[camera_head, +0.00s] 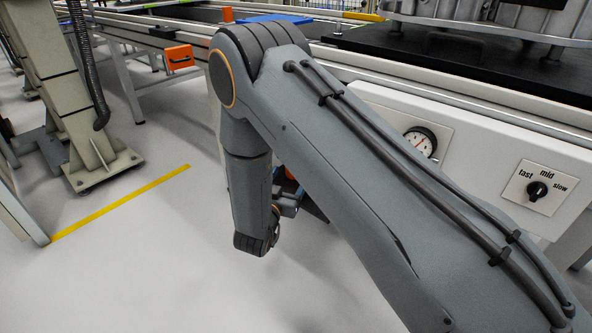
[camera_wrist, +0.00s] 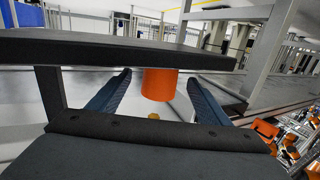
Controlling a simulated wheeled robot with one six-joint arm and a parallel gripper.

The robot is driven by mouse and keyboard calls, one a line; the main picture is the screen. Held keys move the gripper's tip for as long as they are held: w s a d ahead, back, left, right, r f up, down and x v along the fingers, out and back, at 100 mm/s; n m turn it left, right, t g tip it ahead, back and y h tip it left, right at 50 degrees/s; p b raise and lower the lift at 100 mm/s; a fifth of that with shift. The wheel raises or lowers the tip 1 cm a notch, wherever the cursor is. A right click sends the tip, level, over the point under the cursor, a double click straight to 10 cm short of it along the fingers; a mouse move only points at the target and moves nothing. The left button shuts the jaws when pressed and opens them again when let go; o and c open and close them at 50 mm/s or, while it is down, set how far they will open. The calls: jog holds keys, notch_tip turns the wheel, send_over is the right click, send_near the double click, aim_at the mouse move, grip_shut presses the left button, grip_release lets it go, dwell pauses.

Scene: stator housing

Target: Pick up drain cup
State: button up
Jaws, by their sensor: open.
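The drain cup, seemingly the orange cylinder (camera_wrist: 159,88), shows in the middle of the wrist view. Its upper part is hidden behind a dark horizontal bar. My gripper (camera_wrist: 160,77) is open, with one blue-black finger to each side of the cup in the picture. Gaps show between the cup and both fingers, and the cup appears to be near or beyond the fingertips; the exact depth is hard to tell. In the head view my forearm hides most of the gripper and the cup.
The dark bar (camera_wrist: 110,45) crosses close above the fingers in the wrist view. In the head view a white panel with a gauge (camera_head: 420,143) and a speed knob (camera_head: 537,189) lies right of my arm. An orange box (camera_head: 179,57) hangs farther back. Open floor lies left.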

jog(key=b+x, duration=0.2)
jog(key=x, duration=0.4)
jog(key=shift+w+f, duration=0.1)
jog(key=shift+f, duration=0.05)
jog(key=c, duration=1.2)
